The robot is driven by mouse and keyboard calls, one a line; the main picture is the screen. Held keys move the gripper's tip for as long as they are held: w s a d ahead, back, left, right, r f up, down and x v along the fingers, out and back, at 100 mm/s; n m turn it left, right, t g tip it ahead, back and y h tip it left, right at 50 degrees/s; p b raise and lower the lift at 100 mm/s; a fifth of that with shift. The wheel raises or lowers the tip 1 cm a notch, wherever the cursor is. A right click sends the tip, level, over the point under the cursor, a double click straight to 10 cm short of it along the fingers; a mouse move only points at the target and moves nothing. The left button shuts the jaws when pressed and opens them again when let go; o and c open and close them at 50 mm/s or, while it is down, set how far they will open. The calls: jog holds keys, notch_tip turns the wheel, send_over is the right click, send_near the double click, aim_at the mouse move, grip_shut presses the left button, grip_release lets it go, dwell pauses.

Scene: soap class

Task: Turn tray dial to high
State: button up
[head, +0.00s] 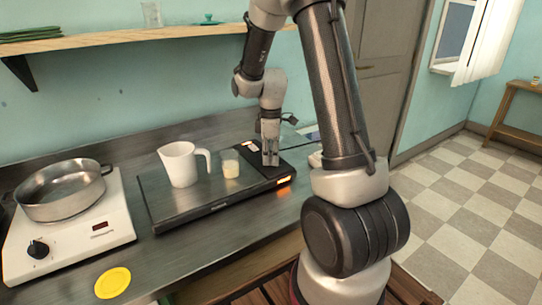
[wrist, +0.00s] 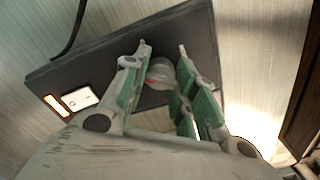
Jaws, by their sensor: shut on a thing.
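The dark flat tray (head: 219,193) lies on the metal counter, with a control panel at its right end. In the head view my gripper (head: 270,163) points down at that panel and hides the dial. In the wrist view my gripper (wrist: 164,60) has its fingers on both sides of the round grey dial (wrist: 160,74) and is shut on it. A small red mark shows on the dial; its setting cannot be read. A white switch (wrist: 83,96) and a lit orange light (wrist: 57,106) are on the panel (wrist: 110,65).
A white jug (head: 181,164) and a small glass with pale yellow contents (head: 231,165) stand on the tray, left of my gripper. A hot plate (head: 70,240) with a metal pan (head: 62,192) and a yellow disc (head: 113,283) are further left. A shelf (head: 120,37) hangs above.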

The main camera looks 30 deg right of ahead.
jog(key=m, duration=1.2)
jog(key=shift+m, duration=0.4)
jog(key=m, duration=1.1)
jog(key=shift+m, duration=0.4)
jog(key=o, duration=1.1)
jog(key=shift+c, duration=0.2)
